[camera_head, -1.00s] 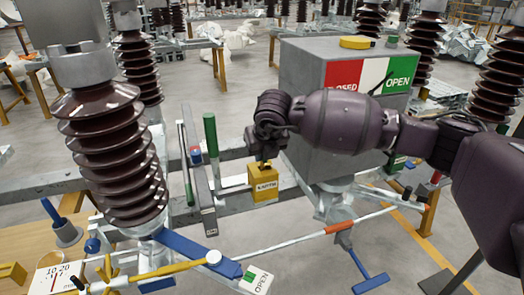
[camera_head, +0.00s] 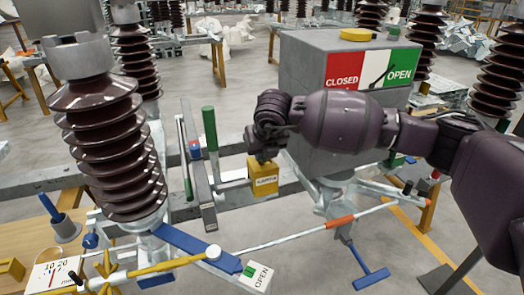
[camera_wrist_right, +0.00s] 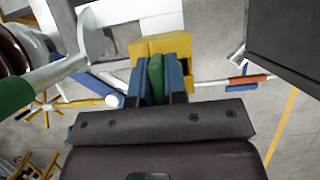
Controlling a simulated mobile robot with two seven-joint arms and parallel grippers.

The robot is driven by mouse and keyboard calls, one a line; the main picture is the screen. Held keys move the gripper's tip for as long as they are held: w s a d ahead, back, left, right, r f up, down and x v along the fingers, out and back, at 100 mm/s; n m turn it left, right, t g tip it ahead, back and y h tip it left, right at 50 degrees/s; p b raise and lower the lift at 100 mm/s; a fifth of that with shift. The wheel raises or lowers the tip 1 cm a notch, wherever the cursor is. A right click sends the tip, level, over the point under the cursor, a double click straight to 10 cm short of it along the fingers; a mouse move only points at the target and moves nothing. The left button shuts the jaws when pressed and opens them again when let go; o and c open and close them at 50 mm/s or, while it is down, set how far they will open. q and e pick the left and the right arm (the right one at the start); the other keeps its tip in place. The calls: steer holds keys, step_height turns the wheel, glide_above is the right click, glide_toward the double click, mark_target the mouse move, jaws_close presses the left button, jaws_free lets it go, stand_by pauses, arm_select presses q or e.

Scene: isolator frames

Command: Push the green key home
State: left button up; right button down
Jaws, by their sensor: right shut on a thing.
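The green key (camera_wrist_right: 156,78) shows in the right wrist view between the two blue fingers of my right gripper (camera_wrist_right: 160,84). The gripper is shut on it. The key's far end meets the yellow lock box (camera_wrist_right: 160,46); how deep it sits is hidden. The key is hidden by the gripper there. My left gripper is not in view.
A grey cabinet (camera_head: 310,65) with a CLOSED/OPEN sign stands right behind my right arm. A green-topped post (camera_head: 210,128) rises left of the yellow box. A brown ribbed insulator (camera_head: 115,140) stands at left.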

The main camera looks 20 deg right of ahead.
steer(key=c, duration=1.1)
jaws_free()
steer(key=v, duration=1.1)
steer(key=shift+f, duration=0.1)
